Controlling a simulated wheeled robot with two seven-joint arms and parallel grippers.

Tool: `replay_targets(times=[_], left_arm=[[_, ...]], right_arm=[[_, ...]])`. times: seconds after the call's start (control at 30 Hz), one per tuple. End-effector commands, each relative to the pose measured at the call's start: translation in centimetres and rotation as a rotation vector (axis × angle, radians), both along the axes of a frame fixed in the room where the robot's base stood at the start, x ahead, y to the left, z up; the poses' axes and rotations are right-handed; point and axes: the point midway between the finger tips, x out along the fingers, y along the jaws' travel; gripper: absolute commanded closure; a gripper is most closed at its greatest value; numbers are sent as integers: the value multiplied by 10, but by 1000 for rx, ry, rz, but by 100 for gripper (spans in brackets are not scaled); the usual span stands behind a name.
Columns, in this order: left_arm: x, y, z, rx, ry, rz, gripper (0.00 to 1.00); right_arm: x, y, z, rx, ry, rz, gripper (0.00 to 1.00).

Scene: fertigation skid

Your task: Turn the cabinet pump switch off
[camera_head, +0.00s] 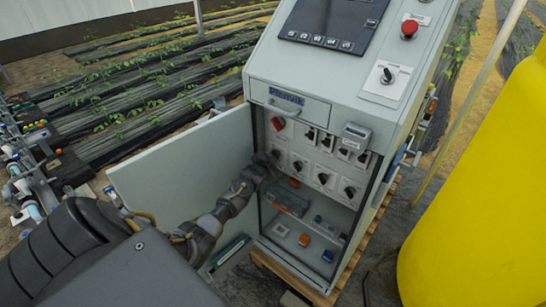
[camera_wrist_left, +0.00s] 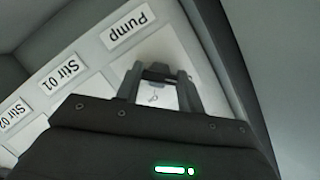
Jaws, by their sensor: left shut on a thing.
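The grey control cabinet (camera_head: 290,77) stands open, with a panel of rotary switches inside. My left arm reaches past the open door to the left end of the lower switch row. My left gripper (camera_head: 270,159) is at the panel there; it also shows in the left wrist view (camera_wrist_left: 160,75). Its fingers are closed on the pump switch, under the white "Pump" label (camera_wrist_left: 128,27), which appears upside down. The switch knob is mostly hidden between the fingers, so its position cannot be read. My right gripper is not in view.
The cabinet door (camera_head: 180,155) stands open to the left, close to my arm. Other black switches (camera_head: 323,178) and a red switch (camera_head: 278,123) sit nearby. Labels for Stir 01 (camera_wrist_left: 61,72) and Stir 02 are alongside. A yellow tank (camera_head: 480,190) stands right.

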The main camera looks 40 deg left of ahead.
Motion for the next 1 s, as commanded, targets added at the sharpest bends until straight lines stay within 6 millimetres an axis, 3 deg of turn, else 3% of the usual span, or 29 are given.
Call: replay_targets(times=[0.43,0.47,0.6,1.0], left_arm=[[0,-1,-1,-11,1,-1,85],[0,0,-1,-11,1,-1,59],[0,0,-1,-10,1,-1,41],[-6,-1,1,-8,2,-1,40]], right_arm=[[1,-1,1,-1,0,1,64],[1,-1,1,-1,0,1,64],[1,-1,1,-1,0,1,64],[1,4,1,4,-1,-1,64]])
